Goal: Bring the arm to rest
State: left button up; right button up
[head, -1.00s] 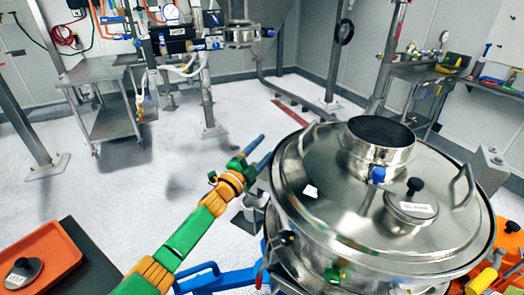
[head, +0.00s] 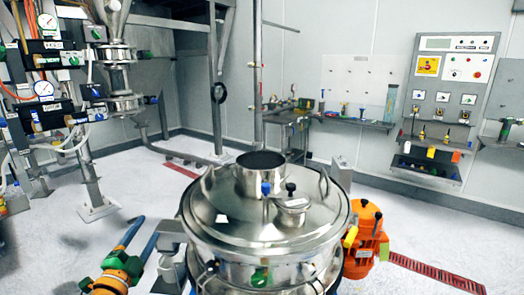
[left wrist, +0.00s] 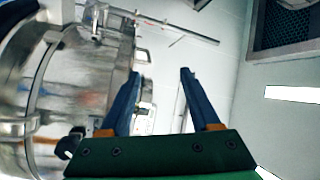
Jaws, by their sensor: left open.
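My left gripper (head: 139,236), with blue fingers and a green and orange body, is at the lower left of the head view. It is open, with nothing between its fingers. In the left wrist view its two fingers (left wrist: 160,74) stand apart. The steel powder sifter (head: 232,225) is just right of the gripper, with a gap between them in the head view. Its round lid carries an open neck and a small capped port. The sifter's side also fills the left of the left wrist view (left wrist: 75,85). My right gripper is not in view.
An orange motor-like unit (head: 364,238) stands right of the sifter. Steel pipework with gauges (head: 47,85) is at the left. A wall shelf (head: 352,121) and a control panel (head: 455,70) are at the back. A red floor grate (head: 435,276) lies at the lower right. White floor is open at the left.

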pick_arm(q)
jog(key=s+d+f+n+g+y, duration=0.1)
jog(key=s+d+f+n+g, duration=0.1)
jog(key=f, duration=0.3)
jog(key=s+d+f+n+g+y, duration=0.1)
jog(key=s+d+f+n+g, duration=0.1)
jog(key=f, duration=0.2)
jog(key=s+d+f+n+g, duration=0.3)
jog(key=s+f+g, duration=0.1)
jog(key=s, duration=0.6)
jog(key=s+d+f+n+g, duration=0.25)
jog(key=s+f+g, duration=0.2)
jog(key=s, duration=0.65)
jog(key=s+d+f+n+g, duration=0.3)
jog(key=s+d+f+g, duration=0.1)
jog(key=s, duration=0.6)
notch_tip(320, 180, down, 15)
jog(key=s, duration=0.1)
jog(key=s+a+f+g, duration=0.2)
jog(key=s+f, duration=0.9)
jog(key=s, duration=0.2)
jog(key=shift+a+f+m+h, duration=0.2)
jog(key=shift+f+m+h, duration=0.1)
jog(key=shift+f+m, duration=0.05)
